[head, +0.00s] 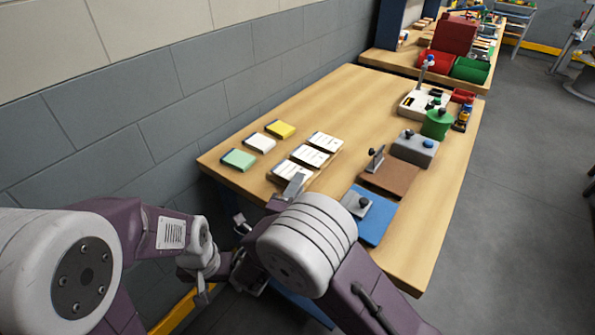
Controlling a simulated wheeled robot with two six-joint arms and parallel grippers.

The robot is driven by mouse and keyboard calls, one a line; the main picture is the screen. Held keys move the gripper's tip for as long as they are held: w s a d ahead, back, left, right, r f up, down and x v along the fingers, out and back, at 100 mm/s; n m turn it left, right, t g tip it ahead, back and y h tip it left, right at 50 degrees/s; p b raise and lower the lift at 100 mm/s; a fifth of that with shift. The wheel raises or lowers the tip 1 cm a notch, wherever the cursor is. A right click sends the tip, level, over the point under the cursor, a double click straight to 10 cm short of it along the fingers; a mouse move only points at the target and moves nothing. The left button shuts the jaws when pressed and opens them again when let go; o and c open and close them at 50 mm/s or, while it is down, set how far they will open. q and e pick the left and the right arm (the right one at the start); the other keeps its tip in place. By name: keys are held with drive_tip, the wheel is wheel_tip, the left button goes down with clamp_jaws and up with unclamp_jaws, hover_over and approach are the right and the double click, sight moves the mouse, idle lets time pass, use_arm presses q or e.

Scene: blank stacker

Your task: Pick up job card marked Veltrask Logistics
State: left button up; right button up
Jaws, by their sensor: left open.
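Several white printed cards lie in a slanted row on the wooden table: a far card (325,142), a middle card (309,156) and a near card (289,172). Their print is too small to read, so I cannot tell which is marked Veltrask Logistics. My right gripper (293,186) appears as a grey tip over the near card's edge, and my arm's white joint hides the rest. My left gripper (240,226) is open off the table's near left edge, partly hidden, apart from the cards.
Green (238,160), white (260,143) and yellow (281,129) pads lie left of the cards. A brown board (390,180), blue board (372,222), grey block (415,148) and green container (437,123) stand right. The table's far middle is clear; a wall runs along its left.

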drive_tip(key=shift+w+d+f, duration=0.2)
drive_tip(key=shift+w+d, duration=0.05)
drive_tip(key=shift+w, duration=0.4)
drive_tip(key=shift+s+r, duration=0.2)
drive_tip(key=shift+s, duration=0.15)
drive_tip(key=shift+s+a+r, duration=0.15)
drive_tip(key=shift+s, duration=0.2)
drive_tip(key=c, duration=0.3)
clamp_jaws()
drive_tip(key=shift+w, duration=0.3)
drive_tip(key=shift+s+r, duration=0.15)
drive_tip(key=shift+r, duration=0.05)
wheel_tip(320, 180, up, 4)
drive_tip(key=shift+r+p, duration=0.15)
drive_tip(key=shift+p, duration=0.95)
use_arm(q)
wheel_tip(320, 180, up, 4)
drive_tip(key=shift+w+d+f+p, duration=0.1)
drive_tip(key=shift+w+f+p, duration=0.1)
drive_tip(key=shift+p, duration=0.65)
use_arm(e)
drive_tip(key=w+d+r, duration=0.6)
drive_tip(key=w+d, duration=0.2)
drive_tip(key=shift+d, duration=0.35)
use_arm(q)
drive_tip(key=shift+s, duration=0.1)
